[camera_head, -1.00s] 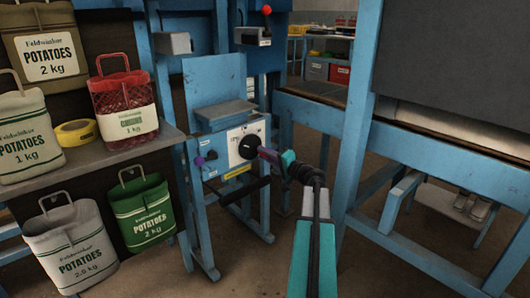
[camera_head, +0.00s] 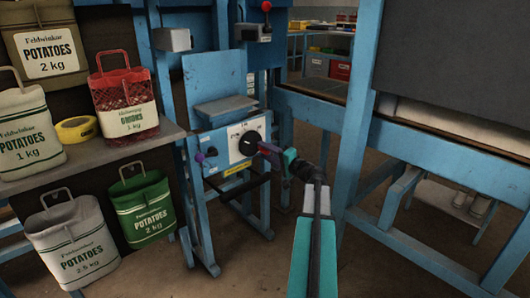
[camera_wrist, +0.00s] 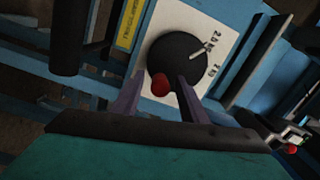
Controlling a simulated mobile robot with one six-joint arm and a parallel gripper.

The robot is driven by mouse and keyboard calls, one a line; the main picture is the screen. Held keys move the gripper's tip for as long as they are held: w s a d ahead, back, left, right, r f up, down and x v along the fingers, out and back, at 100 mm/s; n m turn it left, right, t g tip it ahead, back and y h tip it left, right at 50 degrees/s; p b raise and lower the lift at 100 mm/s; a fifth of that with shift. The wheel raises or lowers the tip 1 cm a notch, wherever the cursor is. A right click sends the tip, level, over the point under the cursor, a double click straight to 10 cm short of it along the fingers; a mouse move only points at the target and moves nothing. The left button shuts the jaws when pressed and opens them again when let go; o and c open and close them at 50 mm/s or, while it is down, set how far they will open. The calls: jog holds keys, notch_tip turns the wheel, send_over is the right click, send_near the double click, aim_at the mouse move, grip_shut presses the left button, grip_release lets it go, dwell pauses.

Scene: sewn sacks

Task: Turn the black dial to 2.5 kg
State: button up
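The black dial (camera_head: 249,143) sits on a white scale plate on the front of a blue weighing stand. It fills the upper middle of the wrist view (camera_wrist: 178,58). My gripper (camera_head: 264,149) is at the dial's lower right in the head view. In the wrist view its two purple fingers (camera_wrist: 158,84) are apart at the dial's lower edge, with a red ball (camera_wrist: 160,85) between them. I cannot tell whether they touch the dial.
A shelf (camera_head: 100,157) on the left holds sacks and yellow tape (camera_head: 76,129). A red-topped lever (camera_head: 266,7) is above. A blue frame post (camera_head: 357,110) stands right of my arm.

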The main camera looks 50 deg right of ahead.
jog(key=s+p, duration=0.3)
jog(key=s, duration=1)
jog(key=shift+s+a+f, duration=0.15)
